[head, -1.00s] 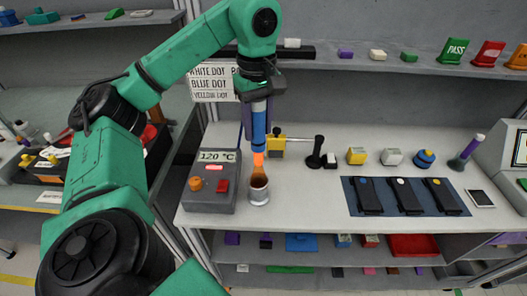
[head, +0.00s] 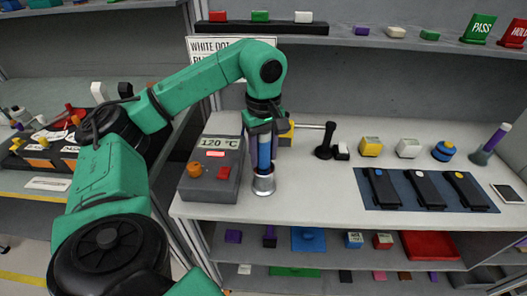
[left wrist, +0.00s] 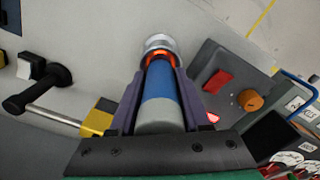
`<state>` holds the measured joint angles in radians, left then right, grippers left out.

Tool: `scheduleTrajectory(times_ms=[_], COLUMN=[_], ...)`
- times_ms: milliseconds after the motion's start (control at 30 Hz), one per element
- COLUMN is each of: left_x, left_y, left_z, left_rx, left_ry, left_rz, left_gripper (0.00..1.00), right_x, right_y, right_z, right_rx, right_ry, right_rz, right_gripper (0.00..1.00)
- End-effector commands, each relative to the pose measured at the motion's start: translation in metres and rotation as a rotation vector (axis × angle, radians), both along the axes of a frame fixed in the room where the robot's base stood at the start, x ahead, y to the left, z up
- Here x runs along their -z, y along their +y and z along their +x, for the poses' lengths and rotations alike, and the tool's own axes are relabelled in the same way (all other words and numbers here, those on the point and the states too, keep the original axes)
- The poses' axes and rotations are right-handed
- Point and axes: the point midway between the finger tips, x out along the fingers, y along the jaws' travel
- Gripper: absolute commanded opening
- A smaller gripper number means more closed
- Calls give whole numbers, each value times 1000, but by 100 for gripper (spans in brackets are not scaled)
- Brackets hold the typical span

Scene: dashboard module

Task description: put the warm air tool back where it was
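The warm air tool (head: 264,153) is a blue cylinder with a grey end and an orange tip. It stands upright with its tip down in the silver cup (head: 263,185) beside the control box. My left gripper (head: 263,140) holds it from above, with a finger on each side. In the left wrist view, the fingers lie along both sides of the tool (left wrist: 161,95), with no clear gap. An orange band shows at the rim of the cup (left wrist: 158,42); the tip itself is hidden inside. My right gripper is not in view.
The grey control box (head: 210,177) reading 120 °C stands close left of the cup. A yellow block with a rod and black stand (head: 324,150) lies right behind. A blue mat (head: 397,202) with black modules is farther right. Bench in between is clear.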

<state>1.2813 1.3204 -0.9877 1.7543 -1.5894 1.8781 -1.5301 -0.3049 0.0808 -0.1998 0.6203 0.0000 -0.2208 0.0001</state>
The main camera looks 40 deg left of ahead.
Motion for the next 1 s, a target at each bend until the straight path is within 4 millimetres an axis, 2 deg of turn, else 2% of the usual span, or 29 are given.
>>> scheduleTrajectory(times_ms=[33, 67, 333, 467, 567, 700, 800, 900, 1000], left_x=[0, 0, 0, -10, -31, -82, -108, -122, -125], left_y=[0, 0, 0, -1, -1, 0, 0, 0, 0], left_z=[0, 0, 0, 1, 1, 1, 0, 0, 0], left_rx=[0, 0, 0, 1, 1, 0, 0, 0, 0], left_ry=[1, 1, 0, -3, -5, -4, -3, -1, -1], left_rz=[0, 0, 0, -1, -2, 0, 0, 1, 0], left_gripper=[68, 75, 75, 75, 75, 75, 75, 75, 75], right_x=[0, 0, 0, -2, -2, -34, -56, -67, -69], right_y=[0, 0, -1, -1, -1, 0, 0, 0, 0], right_z=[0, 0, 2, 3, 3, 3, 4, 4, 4], right_rx=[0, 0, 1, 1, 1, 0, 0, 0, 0], right_ry=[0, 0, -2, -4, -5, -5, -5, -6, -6], right_rz=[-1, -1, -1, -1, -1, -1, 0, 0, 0], right_gripper=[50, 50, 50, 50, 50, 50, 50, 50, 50])
